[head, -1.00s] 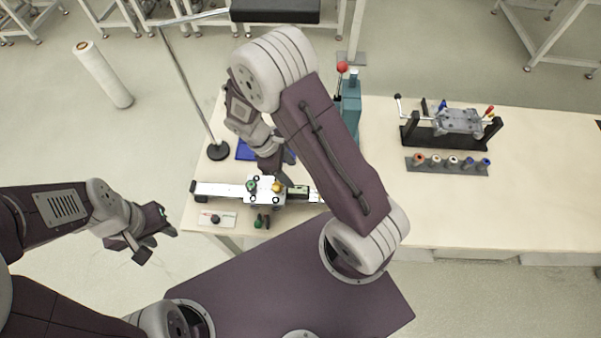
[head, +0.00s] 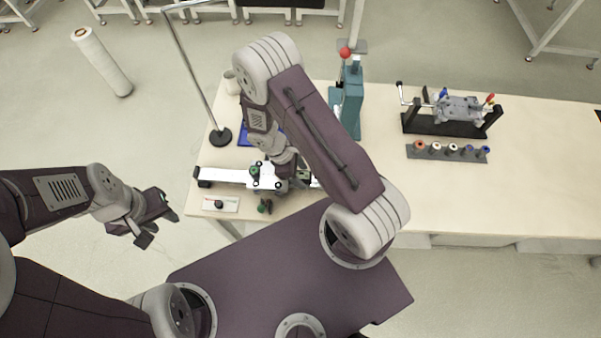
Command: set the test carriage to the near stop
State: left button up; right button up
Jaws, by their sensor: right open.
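The test carriage (head: 267,184) is a white plate with a green knob (head: 254,171). It sits on a pale straight rail (head: 225,176) with a black block (head: 204,178) at its left end. My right gripper (head: 292,176) is open, over the carriage's right side, and hides that part and some of the rail. I cannot tell whether it touches the carriage. My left gripper (head: 160,225) looks open and empty, off the table's left edge.
A plate with a black knob (head: 218,204) and small green and black parts (head: 265,206) lie in front of the rail. A blue tray (head: 245,138), a lamp stand base (head: 220,136) and a teal press (head: 350,105) stand behind. The right table half holds a black fixture (head: 440,125) and a spool rack (head: 448,153).

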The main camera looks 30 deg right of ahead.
grip_shut()
jog(key=shift+w+r, duration=0.1)
dwell(1.2)
